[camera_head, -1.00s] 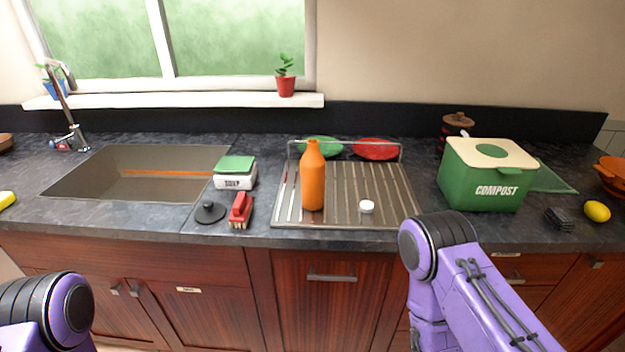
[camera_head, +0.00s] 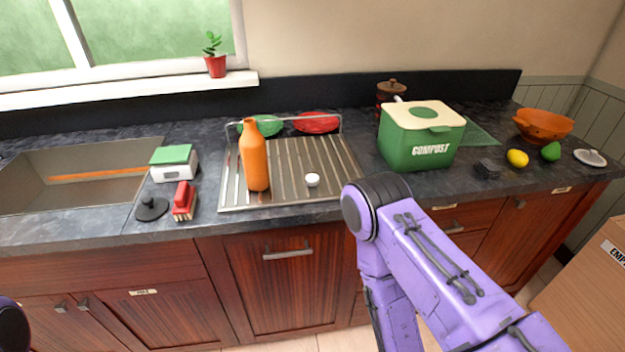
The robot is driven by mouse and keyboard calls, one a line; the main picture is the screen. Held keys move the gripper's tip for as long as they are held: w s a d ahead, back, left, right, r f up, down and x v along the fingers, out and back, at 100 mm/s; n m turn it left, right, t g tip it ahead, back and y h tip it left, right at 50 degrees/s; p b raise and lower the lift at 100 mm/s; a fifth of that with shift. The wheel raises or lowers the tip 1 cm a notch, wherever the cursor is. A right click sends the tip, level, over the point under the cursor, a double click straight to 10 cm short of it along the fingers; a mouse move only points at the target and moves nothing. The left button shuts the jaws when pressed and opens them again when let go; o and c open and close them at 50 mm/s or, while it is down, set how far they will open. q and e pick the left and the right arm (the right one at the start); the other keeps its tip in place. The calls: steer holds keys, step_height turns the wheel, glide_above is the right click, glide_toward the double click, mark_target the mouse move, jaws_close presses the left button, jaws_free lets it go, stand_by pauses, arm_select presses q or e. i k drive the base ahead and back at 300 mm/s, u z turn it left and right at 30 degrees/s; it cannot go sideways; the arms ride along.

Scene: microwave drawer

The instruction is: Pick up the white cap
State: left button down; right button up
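The small white cap (camera_head: 312,180) sits on the metal drying rack tray (camera_head: 290,196), near its front right part. An orange bottle (camera_head: 255,160) stands upright on the same tray, to the left of the cap and apart from it. My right arm reaches in from the lower right, its upper links in front of the counter just right of the cap; its gripper is out of view. Only a small piece of my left arm shows at the lower left edge, and its gripper is out of view.
A green compost bin (camera_head: 418,140) stands right of the tray. A red brush (camera_head: 184,200), black plug (camera_head: 151,208) and soap box (camera_head: 174,163) lie to the left, beside the sink (camera_head: 75,200). Green (camera_head: 262,126) and red plates (camera_head: 318,122) stand behind the tray. Fruit and an orange bowl (camera_head: 543,125) are far right.

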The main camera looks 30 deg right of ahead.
mark_target(311, 180)
steer(key=u, duration=2.3)
steer(key=k, duration=1.75)
steer(key=z, duration=1.2)
